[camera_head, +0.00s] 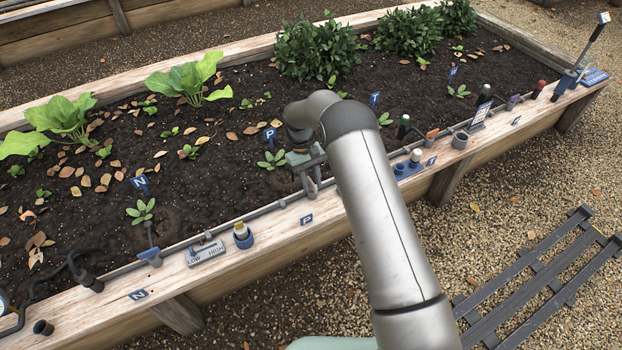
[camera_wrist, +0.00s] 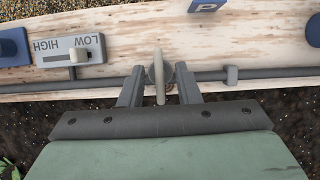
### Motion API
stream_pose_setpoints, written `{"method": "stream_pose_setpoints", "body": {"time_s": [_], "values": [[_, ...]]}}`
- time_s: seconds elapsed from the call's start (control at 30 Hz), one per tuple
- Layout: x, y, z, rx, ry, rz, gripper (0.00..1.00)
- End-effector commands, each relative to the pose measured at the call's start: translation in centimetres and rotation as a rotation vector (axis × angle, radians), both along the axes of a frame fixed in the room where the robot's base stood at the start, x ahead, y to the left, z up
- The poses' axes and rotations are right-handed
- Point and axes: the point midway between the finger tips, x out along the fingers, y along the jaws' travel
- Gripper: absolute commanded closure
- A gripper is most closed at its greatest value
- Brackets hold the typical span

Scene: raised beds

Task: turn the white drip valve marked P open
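The white drip valve (camera_wrist: 158,72) shows in the wrist view as a pale upright lever on the dark drip pipe (camera_wrist: 262,73), standing across the pipe's line. A blue P plate (camera_wrist: 207,5) is on the wooden rim just beyond it. My gripper (camera_wrist: 159,85) is open, with one finger on each side of the lever and gaps visible on both sides. In the head view my gripper (camera_head: 312,188) reaches down to the pipe near the P plate (camera_head: 307,219); the valve is not clearly seen there, being behind the fingers.
A LOW/HIGH slider (camera_wrist: 70,52) is left of the valve in the wrist view. Other fittings line the rim.

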Motion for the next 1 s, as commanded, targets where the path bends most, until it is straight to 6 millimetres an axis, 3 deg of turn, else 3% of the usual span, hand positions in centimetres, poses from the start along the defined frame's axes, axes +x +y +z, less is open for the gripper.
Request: {"method": "stream_pose_setpoints", "body": {"time_s": [0.23,0.37,0.8,1.0], "values": [[0.3,0.1,0.5,0.001,-0.005,-0.001,0.7],[0.8,0.5,2.1,0.002,-0.006,-0.001,0.7],[4.3,2.6,11.9,0.003,-0.007,-0.001,0.7],[5.4,3.3,14.9,0.001,-0.003,0.0,0.7]]}}
